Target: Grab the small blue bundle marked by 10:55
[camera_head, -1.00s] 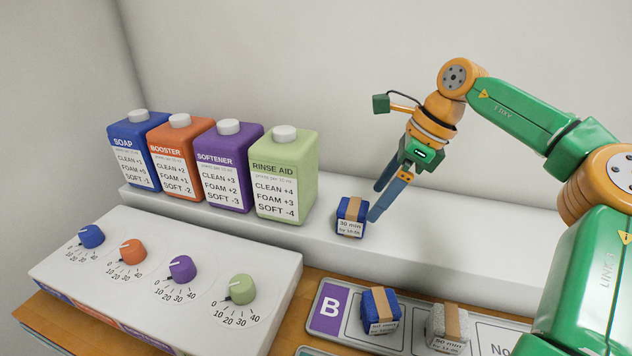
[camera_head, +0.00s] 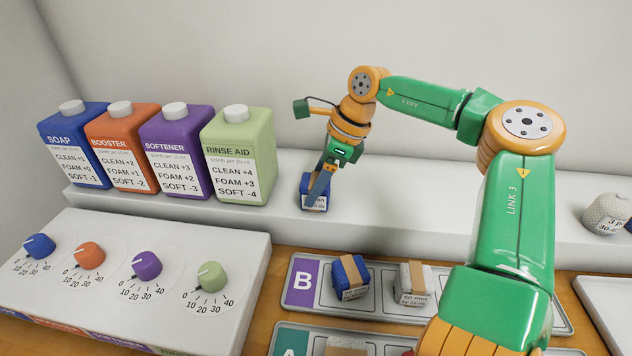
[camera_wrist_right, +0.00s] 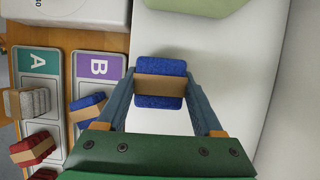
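A small blue bundle (camera_head: 307,186) with a tan band and a white label sits on the white ledge. Its label is partly covered by a finger, and I cannot read its time for sure. My right gripper (camera_head: 318,190) is down over it, one finger on each side. In the right wrist view the bundle (camera_wrist_right: 160,88) lies between the two fingertips, which look close against its sides; whether they press on it I cannot tell. Another blue bundle (camera_head: 350,278) lies in tray B (camera_head: 302,283), its label too small to read. My left gripper is not in view.
A green rinse aid bottle (camera_head: 239,150) stands left of the gripper, with several other bottles beyond. A grey bundle (camera_head: 415,283) lies in tray B. A panel with coloured knobs (camera_head: 147,264) is at front left. The ledge right of the gripper is clear up to a pale round item (camera_head: 607,212).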

